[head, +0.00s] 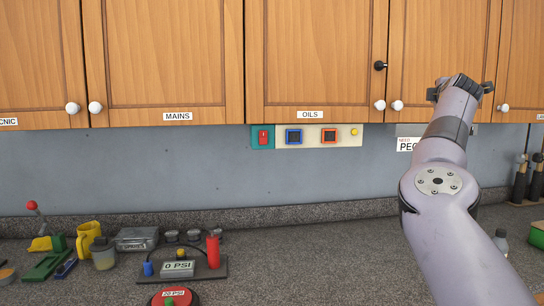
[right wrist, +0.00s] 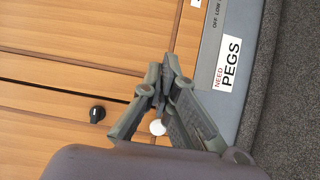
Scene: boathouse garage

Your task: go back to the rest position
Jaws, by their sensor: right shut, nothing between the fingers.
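My right arm reaches up from the lower right in the head view, and its gripper (head: 465,88) is in front of the wooden wall cabinets (head: 315,60). In the right wrist view the gripper (right wrist: 164,78) has its fingertips together with nothing between them. A white cabinet knob (right wrist: 157,127) shows between the finger links, behind them; I cannot tell how far away it is. My left gripper is not in view.
A black knob (head: 380,65) sits on a cabinet edge. A wall panel with a red switch (head: 263,137) and coloured buttons is below. A gauge board (head: 215,268) reading "0 PSI" and several small items stand on the speckled counter (head: 340,260). The counter's middle is clear.

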